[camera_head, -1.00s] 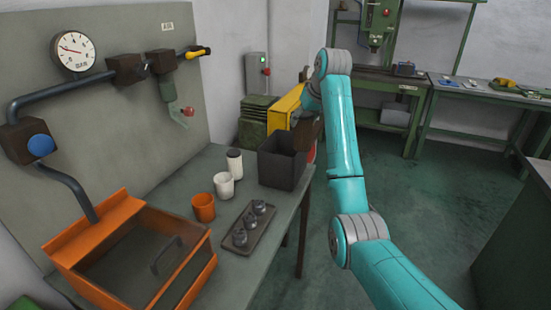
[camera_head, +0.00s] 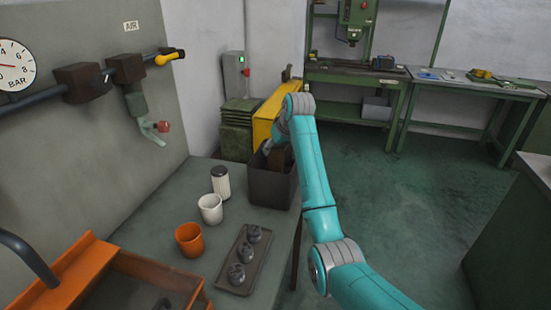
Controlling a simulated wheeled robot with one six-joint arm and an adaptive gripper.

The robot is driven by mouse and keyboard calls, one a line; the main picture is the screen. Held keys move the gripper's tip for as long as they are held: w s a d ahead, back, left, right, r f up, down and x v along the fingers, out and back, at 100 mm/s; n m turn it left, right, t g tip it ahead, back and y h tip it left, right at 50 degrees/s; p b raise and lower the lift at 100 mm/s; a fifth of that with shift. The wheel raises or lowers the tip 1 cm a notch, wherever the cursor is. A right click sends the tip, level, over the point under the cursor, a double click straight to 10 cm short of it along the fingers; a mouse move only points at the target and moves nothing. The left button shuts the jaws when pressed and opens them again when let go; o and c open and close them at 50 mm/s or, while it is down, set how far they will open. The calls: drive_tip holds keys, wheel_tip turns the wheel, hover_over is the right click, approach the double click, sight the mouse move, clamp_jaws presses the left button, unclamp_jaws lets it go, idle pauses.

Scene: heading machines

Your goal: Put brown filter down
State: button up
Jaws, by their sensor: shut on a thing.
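The brown filter (camera_head: 281,162) shows as a small dark brown patch at the mouth of the dark open bin (camera_head: 268,188), at the far end of the grey bench. My gripper (camera_head: 268,147) is at the bin's opening, shut on the brown filter. My teal arm comes in from the lower right and covers part of the gripper and the bin's right side. The fingertips are small and partly hidden. I cannot tell whether the filter touches the bin's floor or walls.
A white filter with a dark top (camera_head: 220,182), a white cup (camera_head: 210,208) and an orange cup (camera_head: 189,240) stand left of the bin. A dark tray (camera_head: 228,277) holds three grey parts. An orange-framed box (camera_head: 165,275) is at the front left. Floor at right is clear.

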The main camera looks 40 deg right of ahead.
sight(276, 156)
drive_tip(key=shift+f, duration=1.9)
drive_tip(key=shift+f, duration=0.1)
drive_tip(key=o, duration=1.3)
drive_tip(key=v, duration=1.2)
